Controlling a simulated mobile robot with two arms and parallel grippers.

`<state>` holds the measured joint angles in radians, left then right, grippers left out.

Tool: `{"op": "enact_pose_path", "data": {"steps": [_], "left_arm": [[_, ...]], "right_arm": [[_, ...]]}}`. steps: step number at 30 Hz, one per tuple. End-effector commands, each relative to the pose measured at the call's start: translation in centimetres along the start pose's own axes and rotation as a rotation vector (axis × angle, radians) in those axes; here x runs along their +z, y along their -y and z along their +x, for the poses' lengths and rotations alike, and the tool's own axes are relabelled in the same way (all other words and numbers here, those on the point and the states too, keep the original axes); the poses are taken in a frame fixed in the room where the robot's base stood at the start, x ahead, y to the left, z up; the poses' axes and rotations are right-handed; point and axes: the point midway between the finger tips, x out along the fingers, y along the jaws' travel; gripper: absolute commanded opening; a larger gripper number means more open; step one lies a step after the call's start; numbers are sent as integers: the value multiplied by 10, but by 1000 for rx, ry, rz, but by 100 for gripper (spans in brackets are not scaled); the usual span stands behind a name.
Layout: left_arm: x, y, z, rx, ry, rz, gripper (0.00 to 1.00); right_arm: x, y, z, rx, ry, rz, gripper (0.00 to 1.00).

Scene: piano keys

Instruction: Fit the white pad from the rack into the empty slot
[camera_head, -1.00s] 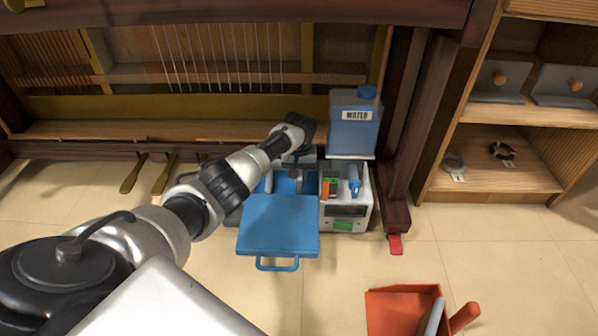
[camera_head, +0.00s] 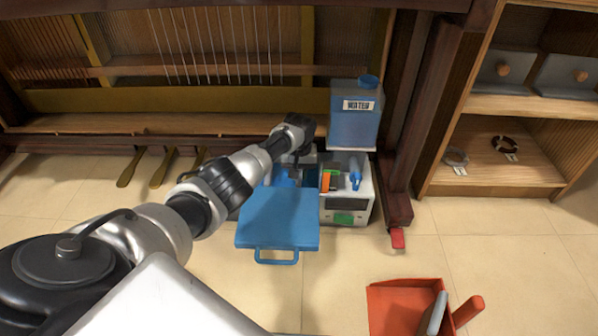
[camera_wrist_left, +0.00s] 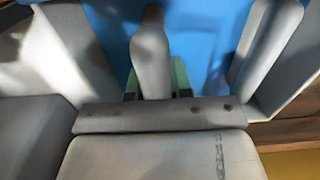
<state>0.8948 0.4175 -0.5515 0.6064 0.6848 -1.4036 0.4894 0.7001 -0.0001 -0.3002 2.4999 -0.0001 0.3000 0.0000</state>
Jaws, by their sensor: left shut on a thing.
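The blue case (camera_head: 278,219) stands on the floor under the piano, its flat blue panel and handle facing me. My left gripper (camera_head: 297,160) reaches down at the open back part of this case. In the left wrist view, a pale rounded upright piece, apparently the white pad (camera_wrist_left: 151,55), stands between grey side parts against blue. The left gripper is shut on it, though its fingertips are hard to make out. The rack and the empty slot cannot be told apart behind the arm. My right gripper is not in view.
A red dustpan (camera_head: 395,305) lies on the floor at front right. Wooden shelves (camera_head: 515,170) stand at right.

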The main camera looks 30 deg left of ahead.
Motion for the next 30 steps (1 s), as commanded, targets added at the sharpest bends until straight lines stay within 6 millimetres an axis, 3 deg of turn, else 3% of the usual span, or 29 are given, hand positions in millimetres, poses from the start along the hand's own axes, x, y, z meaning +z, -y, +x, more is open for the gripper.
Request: {"op": "enact_pose_path", "data": {"steps": [30], "left_arm": [[0,0,32,0,0,1,0]], "right_arm": [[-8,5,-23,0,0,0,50]]}}
